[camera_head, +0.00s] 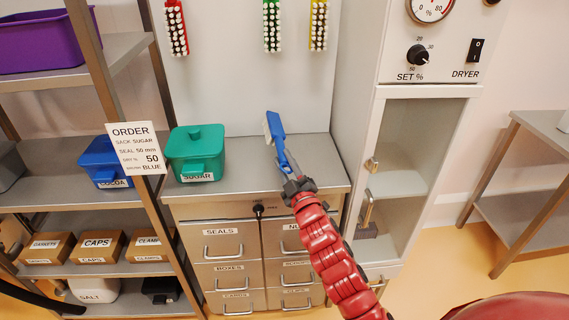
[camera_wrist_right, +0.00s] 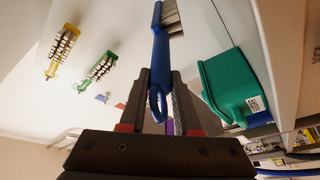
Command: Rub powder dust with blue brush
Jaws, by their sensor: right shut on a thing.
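A blue brush (camera_head: 276,130) with pale bristles is held in my right gripper (camera_head: 297,186), above the grey counter (camera_head: 238,182). In the right wrist view the blue brush (camera_wrist_right: 161,55) points away from my right gripper (camera_wrist_right: 160,105), whose fingers are shut on its looped handle. The bristles face left in the head view. No powder dust can be made out in either view. My left gripper is not in view.
A green lidded SUGAR box (camera_head: 196,155) stands on the counter, left of the brush. Red (camera_head: 176,28), green (camera_head: 272,25) and yellow (camera_head: 318,25) brushes hang on the back panel. A dryer cabinet (camera_head: 425,130) stands right. An ORDER sign (camera_head: 137,148) hangs on the left shelf post.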

